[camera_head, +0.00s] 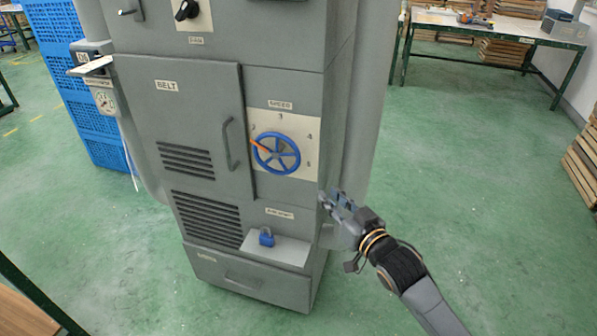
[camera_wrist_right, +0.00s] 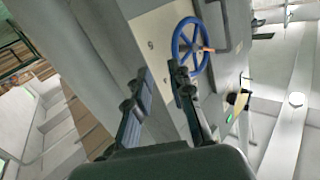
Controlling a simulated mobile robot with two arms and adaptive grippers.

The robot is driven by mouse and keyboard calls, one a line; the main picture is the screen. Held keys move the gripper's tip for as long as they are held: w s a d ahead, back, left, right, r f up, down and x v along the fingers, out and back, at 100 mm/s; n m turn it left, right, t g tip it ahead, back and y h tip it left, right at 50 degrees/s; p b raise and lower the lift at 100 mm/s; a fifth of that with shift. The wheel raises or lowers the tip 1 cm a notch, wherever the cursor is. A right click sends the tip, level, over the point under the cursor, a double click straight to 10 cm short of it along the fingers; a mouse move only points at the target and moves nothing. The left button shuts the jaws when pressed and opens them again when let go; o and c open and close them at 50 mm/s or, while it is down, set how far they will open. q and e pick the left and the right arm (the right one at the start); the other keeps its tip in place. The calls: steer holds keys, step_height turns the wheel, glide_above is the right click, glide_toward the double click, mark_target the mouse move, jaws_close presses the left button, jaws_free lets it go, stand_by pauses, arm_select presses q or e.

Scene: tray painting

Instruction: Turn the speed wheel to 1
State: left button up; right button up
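The blue speed wheel (camera_head: 290,161) is mounted on a pale plate on the front of the grey machine, under a "SPEED" label. Its orange pointer (camera_head: 261,146) points left and slightly up, near the upper-left mark of the dial; that digit is too small to read surely. My right gripper (camera_head: 325,201) is below and to the right of the wheel, apart from it, by the machine's right edge. In the right wrist view the gripper (camera_wrist_right: 160,68) has its fingers apart with nothing between them, and the wheel (camera_wrist_right: 178,45) shows beyond them. My left gripper is not in view.
A "BELT" door (camera_head: 195,110) with a vertical handle (camera_head: 229,146) is left of the wheel. A black knob (camera_head: 187,9) is above. The green floor right of the machine is clear, with a table (camera_head: 500,28) behind.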

mark_target(299, 159)
steer(key=shift+y, duration=0.5)
steer(key=w+a+r, duration=0.1)
steer(key=w+a, duration=0.1)
steer(key=w, duration=0.1)
steer(key=w+a+r, duration=0.1)
steer(key=w+a, duration=0.2)
steer(key=w, duration=0.1)
steer(key=w+a+r, duration=0.1)
steer(key=w+a, duration=0.2)
steer(key=w, duration=0.1)
steer(key=shift+r, duration=0.2)
jaws_close()
